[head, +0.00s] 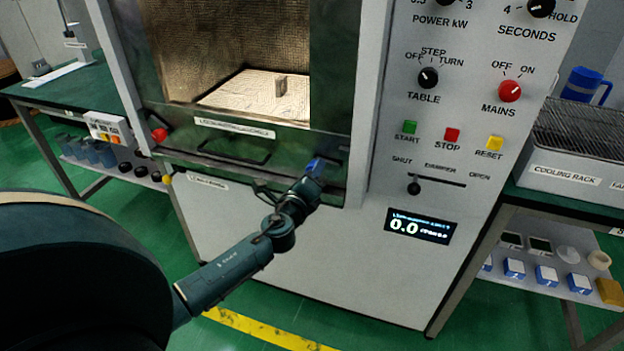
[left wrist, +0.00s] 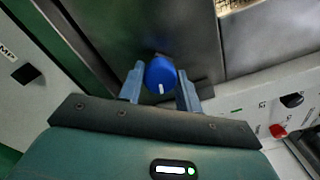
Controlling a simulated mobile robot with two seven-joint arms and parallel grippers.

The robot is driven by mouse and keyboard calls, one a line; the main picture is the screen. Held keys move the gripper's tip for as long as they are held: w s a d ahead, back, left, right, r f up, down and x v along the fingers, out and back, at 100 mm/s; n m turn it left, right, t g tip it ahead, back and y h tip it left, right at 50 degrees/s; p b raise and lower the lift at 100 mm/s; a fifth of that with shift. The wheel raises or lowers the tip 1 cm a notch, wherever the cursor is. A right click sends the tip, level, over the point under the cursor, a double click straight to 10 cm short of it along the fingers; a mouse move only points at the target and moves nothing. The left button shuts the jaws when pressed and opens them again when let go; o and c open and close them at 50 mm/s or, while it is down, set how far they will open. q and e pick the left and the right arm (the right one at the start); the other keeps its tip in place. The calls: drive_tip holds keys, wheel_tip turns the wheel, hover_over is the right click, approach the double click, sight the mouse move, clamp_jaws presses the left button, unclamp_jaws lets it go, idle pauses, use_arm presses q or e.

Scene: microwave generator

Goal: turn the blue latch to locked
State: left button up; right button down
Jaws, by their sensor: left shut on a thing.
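The blue latch (left wrist: 161,75) is a round blue knob with a white mark on its rim, on the dark lower frame of the microwave door. In the left wrist view it sits between the two fingers of my left gripper (left wrist: 161,84), which is shut on it. In the head view my left gripper (head: 311,178) reaches the lower right corner of the door (head: 240,148), and only a bit of blue (head: 314,166) shows there. The latch's label is not readable. My right gripper is in neither view.
The control panel right of the door has a red mains knob (head: 509,91), a black table knob (head: 428,78), start, stop and reset buttons, and a damper slider (head: 414,188). A cooling rack (head: 580,150) stands on the right bench.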

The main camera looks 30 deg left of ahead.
use_arm(q)
drive_tip(key=n+b, duration=0.2)
drive_tip(key=n, duration=0.7)
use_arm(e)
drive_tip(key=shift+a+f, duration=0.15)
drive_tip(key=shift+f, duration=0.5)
use_arm(q)
drive_tip(key=shift+n, duration=0.3)
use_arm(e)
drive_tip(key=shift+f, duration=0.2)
use_arm(q)
drive_tip(key=o, duration=1)
drive_tip(key=v, duration=1.3)
